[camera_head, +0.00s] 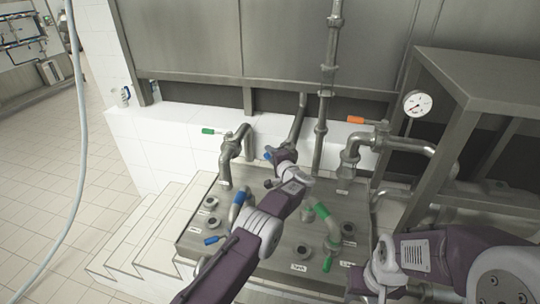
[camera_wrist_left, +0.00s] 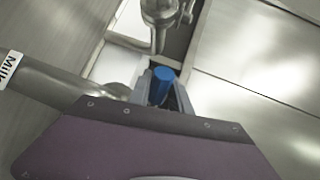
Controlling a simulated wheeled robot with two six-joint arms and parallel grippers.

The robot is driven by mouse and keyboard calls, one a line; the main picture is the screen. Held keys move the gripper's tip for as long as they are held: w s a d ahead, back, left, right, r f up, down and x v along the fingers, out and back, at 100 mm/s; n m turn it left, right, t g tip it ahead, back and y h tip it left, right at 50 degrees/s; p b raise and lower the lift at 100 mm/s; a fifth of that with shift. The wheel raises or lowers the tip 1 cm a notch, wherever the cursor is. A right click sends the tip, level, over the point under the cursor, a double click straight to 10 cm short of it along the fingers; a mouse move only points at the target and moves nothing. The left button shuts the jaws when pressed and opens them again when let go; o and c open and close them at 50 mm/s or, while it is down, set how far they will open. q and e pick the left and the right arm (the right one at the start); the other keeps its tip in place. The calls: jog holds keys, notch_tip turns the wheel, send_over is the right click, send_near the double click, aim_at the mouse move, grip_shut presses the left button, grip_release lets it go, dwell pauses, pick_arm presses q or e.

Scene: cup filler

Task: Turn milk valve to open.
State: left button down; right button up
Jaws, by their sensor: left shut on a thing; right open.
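The milk valve's blue handle (camera_wrist_left: 162,82) is between the fingers of my left gripper (camera_wrist_left: 162,95) in the left wrist view. My left gripper is shut on it. A metal pipe (camera_wrist_left: 65,92) beside it has a white label (camera_wrist_left: 8,70) reading "Milk", partly cut off. In the head view the blue handle (camera_head: 268,156) shows small at the tip of my left gripper (camera_head: 277,156), which hides much of the valve. My right gripper (camera_head: 374,276) is open, low at the right, apart from the valves.
A pressure gauge (camera_head: 417,104) stands by a steel frame (camera_head: 480,80). Several ports and coloured hose ends sit on the metal platform (camera_head: 265,262). A vertical pipe (camera_head: 323,110) rises behind my left gripper.

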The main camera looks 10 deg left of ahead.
pick_arm(q)
jog(key=c, duration=1.2)
grip_release()
jog(key=shift+w, duration=0.1)
